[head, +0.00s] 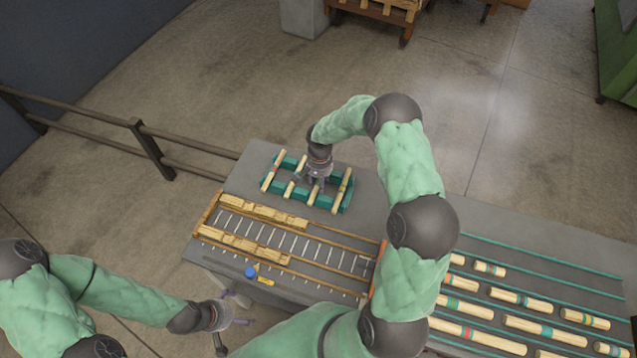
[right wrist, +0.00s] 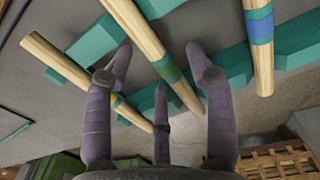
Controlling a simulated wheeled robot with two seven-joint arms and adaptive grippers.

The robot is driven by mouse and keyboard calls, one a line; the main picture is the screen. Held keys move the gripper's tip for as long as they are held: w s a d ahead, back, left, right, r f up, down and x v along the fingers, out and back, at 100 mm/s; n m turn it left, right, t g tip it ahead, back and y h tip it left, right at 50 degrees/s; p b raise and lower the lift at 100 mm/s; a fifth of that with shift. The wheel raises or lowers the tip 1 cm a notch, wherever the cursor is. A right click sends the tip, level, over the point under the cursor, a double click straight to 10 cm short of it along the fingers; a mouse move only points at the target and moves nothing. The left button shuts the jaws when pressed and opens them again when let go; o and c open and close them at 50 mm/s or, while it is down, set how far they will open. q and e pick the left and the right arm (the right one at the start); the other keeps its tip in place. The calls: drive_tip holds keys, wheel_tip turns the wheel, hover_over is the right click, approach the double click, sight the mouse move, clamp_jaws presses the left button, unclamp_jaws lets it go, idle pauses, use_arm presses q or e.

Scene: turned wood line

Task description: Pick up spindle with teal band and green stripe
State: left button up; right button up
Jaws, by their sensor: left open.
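In the right wrist view, a pale spindle with a teal band and green stripe (right wrist: 168,73) lies tilted across the teal rack (right wrist: 215,72). My right gripper (right wrist: 160,66) is over it with fingers spread, the spindle passing between them; contact cannot be told. In the head view, my right gripper (head: 317,181) is over the teal rack (head: 348,199) and hides part of the spindles there. My left gripper (head: 238,320) is open and empty off the table's front edge.
Neighbouring spindles lie on both sides: one with a blue band (right wrist: 260,28), one with orange and yellow marks (right wrist: 88,78). A slotted wooden-railed frame (head: 300,247) lies in front of the rack. Several banded spindles (head: 540,330) lie at the right, and a railing (head: 150,150) stands left.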

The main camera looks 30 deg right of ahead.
drive_tip(key=c, duration=1)
drive_tip(key=shift+o, duration=0.2)
drive_tip(key=shift+r, duration=0.1)
